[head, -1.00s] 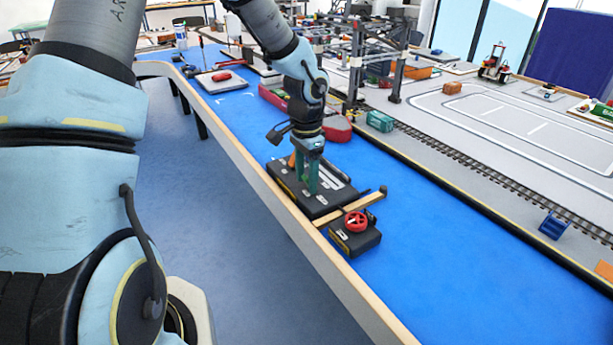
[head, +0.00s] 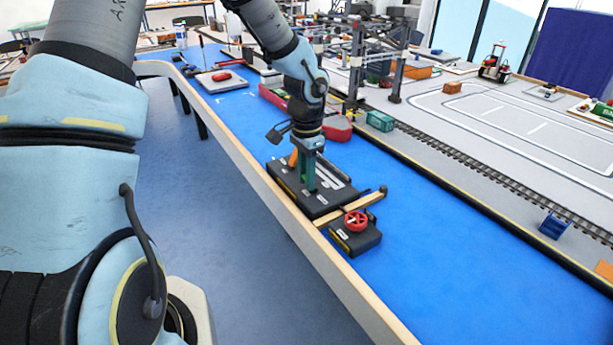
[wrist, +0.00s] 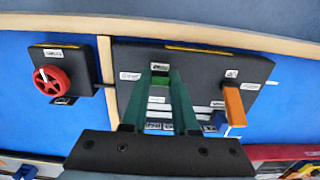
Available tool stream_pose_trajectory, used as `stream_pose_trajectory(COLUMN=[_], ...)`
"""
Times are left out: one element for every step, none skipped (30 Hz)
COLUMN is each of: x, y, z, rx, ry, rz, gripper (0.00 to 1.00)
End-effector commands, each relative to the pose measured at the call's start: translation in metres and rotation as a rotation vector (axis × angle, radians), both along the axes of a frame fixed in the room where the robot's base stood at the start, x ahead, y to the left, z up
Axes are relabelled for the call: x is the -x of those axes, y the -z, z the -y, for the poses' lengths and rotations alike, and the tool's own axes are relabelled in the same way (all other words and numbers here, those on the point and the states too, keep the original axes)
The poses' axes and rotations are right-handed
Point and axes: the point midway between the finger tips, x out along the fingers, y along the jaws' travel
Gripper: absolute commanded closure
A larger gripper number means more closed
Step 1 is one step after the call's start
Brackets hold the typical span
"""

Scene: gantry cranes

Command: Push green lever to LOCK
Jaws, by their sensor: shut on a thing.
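A black lever panel (head: 335,203) lies on the blue bench top, with white slots and labels too small to read. My gripper (head: 309,187) points down over it, with teal fingers that also show in the wrist view (wrist: 158,100). The green lever (wrist: 160,68) shows between the fingertips, and my gripper is shut on it. The fingers hide most of the lever in the head view. An orange lever (wrist: 234,106) stands on the same panel, apart from my fingers. A small blue part (wrist: 220,119) is next to it.
A black box with a red handwheel (head: 356,221) sits beside the panel. A wooden strip (head: 350,207) runs between them. The bench's wooden edge (head: 265,187) is close by. A red piece (head: 338,128) and gantry models stand behind. Blue bench top to the right is clear.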

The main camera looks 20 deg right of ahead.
Motion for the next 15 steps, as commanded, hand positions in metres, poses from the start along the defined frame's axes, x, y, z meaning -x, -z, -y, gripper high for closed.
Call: stream_pose_trajectory(x=[0.0002,0.0003,0.0003,0.0002,0.0003,0.0003,0.0003,0.0003,0.0002,-0.0001,-0.0001,-0.0001,-0.0003,-0.0006,-0.0006], y=[-0.0003,-0.0003,-0.0005,-0.0007,-0.001,-0.0014,-0.0017,-0.0021,-0.0027,-0.0031,-0.0033,-0.0038,-0.0044,-0.0049,-0.0052], z=[0.0004,0.0004,0.0006,0.0009,0.0012,0.002,0.0026,0.003,0.0038,0.0049,0.0053,0.0068,0.0081,0.0087,0.0103], rx=[0.0,-0.001,-0.003,-0.006,-0.01,-0.016,-0.023,-0.031,-0.045,-0.056,-0.072,-0.092,-0.109,-0.13,-0.158], ry=[0.001,0.001,0.001,0.001,0.001,0.002,0.003,0.003,0.003,0.004,0.004,0.004,0.004,0.003,0.004], rz=[0.0,0.0,-0.001,-0.001,-0.002,-0.003,-0.004,-0.006,-0.008,-0.01,-0.013,-0.018,-0.021,-0.024,-0.031], gripper=[1.0,1.0,1.0,1.0,1.0,1.0,1.0,1.0,1.0,1.0,1.0,1.0,1.0,1.0,1.0])
